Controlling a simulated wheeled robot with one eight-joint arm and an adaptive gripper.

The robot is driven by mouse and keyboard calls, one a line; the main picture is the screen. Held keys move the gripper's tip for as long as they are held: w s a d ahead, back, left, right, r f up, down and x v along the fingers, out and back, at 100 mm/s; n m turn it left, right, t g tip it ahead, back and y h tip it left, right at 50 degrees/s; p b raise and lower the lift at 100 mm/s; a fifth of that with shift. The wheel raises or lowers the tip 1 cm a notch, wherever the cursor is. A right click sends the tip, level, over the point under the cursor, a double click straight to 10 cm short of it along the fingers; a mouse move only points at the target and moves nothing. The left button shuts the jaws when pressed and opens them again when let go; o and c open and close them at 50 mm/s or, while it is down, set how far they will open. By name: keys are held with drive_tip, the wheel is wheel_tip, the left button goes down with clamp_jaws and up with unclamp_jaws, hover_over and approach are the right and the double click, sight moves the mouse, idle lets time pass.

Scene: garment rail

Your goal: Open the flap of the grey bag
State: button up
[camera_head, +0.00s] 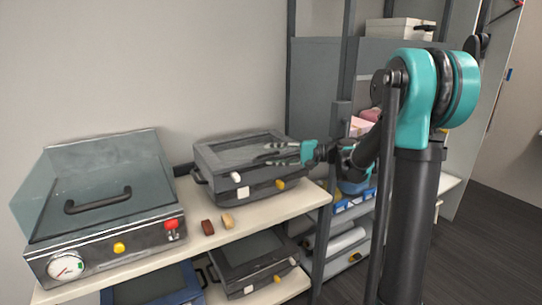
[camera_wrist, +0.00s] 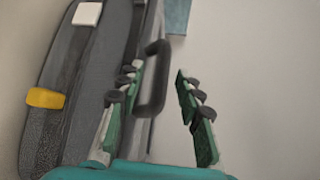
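A grey, box-shaped bag (camera_head: 232,188) sits closed on the upper shelf, with a white tab (camera_head: 235,177) and a yellow tab (camera_head: 280,184) on its front and a dark side handle (camera_head: 198,176). My gripper (camera_head: 268,153) reaches in from the right, over the bag's top in the head view. In the wrist view the bag (camera_wrist: 75,90) fills the left side. My gripper (camera_wrist: 157,78) is open there, its fingers spread with a dark handle (camera_wrist: 152,92) showing between them. Whether the fingers touch anything cannot be told.
A grey case with a clear lid, gauge and red knob (camera_head: 110,205) stands left. Another grey case (camera_head: 255,265) is below. A dark rack post (camera_head: 325,230) stands right.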

drive_tip(key=shift+w+a+f, duration=0.1)
drive_tip(key=shift+a, duration=0.5)
clamp_jaws()
